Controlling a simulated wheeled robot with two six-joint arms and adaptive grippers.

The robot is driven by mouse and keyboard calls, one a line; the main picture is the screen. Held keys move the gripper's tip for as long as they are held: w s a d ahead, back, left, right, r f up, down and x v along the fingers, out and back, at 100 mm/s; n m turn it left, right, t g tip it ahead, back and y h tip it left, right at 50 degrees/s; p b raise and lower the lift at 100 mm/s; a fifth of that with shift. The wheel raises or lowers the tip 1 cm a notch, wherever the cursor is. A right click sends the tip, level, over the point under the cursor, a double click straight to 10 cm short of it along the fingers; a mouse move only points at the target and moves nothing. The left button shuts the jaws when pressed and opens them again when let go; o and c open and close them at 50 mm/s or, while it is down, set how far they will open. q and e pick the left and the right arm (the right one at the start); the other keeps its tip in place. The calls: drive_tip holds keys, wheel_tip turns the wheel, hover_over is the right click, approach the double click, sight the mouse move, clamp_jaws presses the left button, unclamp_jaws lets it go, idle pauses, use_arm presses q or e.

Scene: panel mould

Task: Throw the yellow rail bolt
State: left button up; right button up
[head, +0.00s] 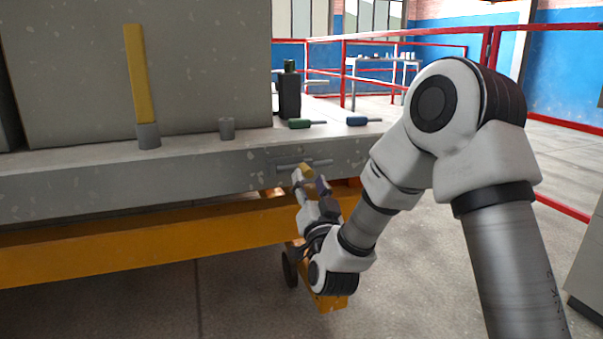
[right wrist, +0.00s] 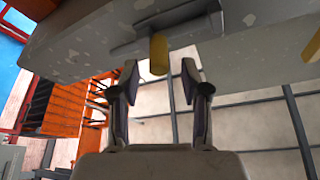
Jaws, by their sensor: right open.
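The yellow rail bolt handle (head: 307,170) is a short knob on the grey front edge of the mould table, below a grey bolt bar (head: 290,165). In the right wrist view the yellow handle (right wrist: 158,54) hangs from the grey bar (right wrist: 175,17), centred ahead of the gap between my fingertips. My right gripper (head: 312,180) is open, with one finger (right wrist: 130,80) on each side of that line. Whether either finger touches the handle cannot be told. My left gripper is not in view.
The grey table edge (head: 200,178) runs above an orange-yellow beam (head: 150,240). On the table stand a yellow upright bar (head: 138,75), a small grey cylinder (head: 227,128), a dark bottle (head: 289,95) and green- and blue-handled tools (head: 357,121). Red railings stand behind.

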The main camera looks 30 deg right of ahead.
sight(308, 177)
drive_tip(key=x, duration=0.4)
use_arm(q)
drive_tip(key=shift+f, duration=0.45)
use_arm(e)
drive_tip(key=shift+c, duration=0.3)
clamp_jaws()
drive_tip(key=a, duration=0.2)
drive_tip(key=w+a, duration=0.1)
drive_tip(key=a, duration=0.1)
drive_tip(key=shift+w+a, duration=0.1)
drive_tip(key=shift+a, duration=0.25)
drive_tip(key=shift+w+a, duration=0.1)
drive_tip(key=shift+a, duration=0.2)
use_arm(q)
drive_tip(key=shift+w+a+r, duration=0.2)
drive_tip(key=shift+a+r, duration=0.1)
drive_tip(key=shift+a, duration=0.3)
use_arm(e)
drive_tip(key=shift+d+f, duration=0.1)
drive_tip(key=shift+d, duration=0.05)
